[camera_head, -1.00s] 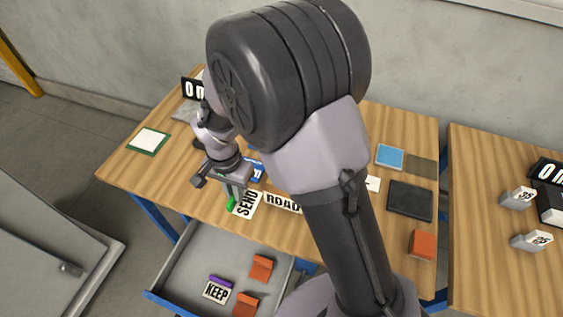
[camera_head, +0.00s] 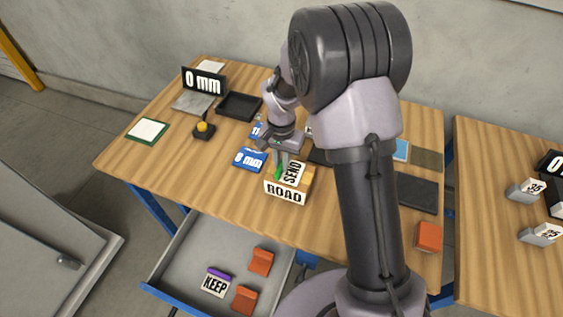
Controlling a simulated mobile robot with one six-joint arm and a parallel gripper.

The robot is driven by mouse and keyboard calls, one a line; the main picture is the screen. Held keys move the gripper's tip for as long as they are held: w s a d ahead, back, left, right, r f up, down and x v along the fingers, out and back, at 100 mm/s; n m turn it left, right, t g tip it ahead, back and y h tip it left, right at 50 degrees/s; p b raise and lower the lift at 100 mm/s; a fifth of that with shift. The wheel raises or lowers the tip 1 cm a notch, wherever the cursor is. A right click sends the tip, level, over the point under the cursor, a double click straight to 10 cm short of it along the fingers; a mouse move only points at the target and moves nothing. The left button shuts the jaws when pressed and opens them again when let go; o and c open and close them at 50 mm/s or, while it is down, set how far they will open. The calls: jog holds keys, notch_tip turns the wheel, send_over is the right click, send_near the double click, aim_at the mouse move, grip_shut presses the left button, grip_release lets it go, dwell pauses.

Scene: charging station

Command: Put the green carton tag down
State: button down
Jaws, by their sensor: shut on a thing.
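The green carton tag (camera_head: 292,173) has a white face reading SEND and a green edge at its left side. My gripper (camera_head: 280,167) is shut on its green edge. The tag appears directly above or against the top of a wooden block (camera_head: 286,192) with a white ROAD label on its front. I cannot tell whether the tag touches the block. Part of the block's top is hidden by the tag.
A blue 8 mm plate (camera_head: 249,159) lies left of the block. A black tray (camera_head: 239,106), a yellow-topped button (camera_head: 203,129) and a 0 mm sign (camera_head: 204,83) stand farther back. An open drawer (camera_head: 190,262) below holds a KEEP tag (camera_head: 215,285) and orange pieces. The table's front left is clear.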

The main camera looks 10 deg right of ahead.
jog(key=shift+f, duration=0.2)
jog(key=c, duration=1.5)
grip_release()
jog(key=shift+r, duration=0.1)
notch_tip(320, 180, up, 12)
jog(key=p, duration=0.4)
notch_tip(320, 180, up, 6)
jog(key=t, duration=0.1)
send_over(281, 164)
jog(key=s, duration=0.3)
jog(key=s+r+t, duration=0.1)
jog(key=s+r, duration=0.2)
jog(key=s, duration=0.4)
jog(key=s+a+r+n+t+y, duration=0.1)
jog(key=s+r+t, duration=0.1)
jog(key=s+r, duration=0.2)
jog(key=s+r+n+t+y, duration=0.1)
jog(key=s+r, duration=0.2)
jog(key=s, duration=0.6)
jog(key=shift+s+a+r+t, duration=0.25)
jog(key=shift+s+r+t, duration=0.05)
jog(key=shift+s+t, duration=0.1)
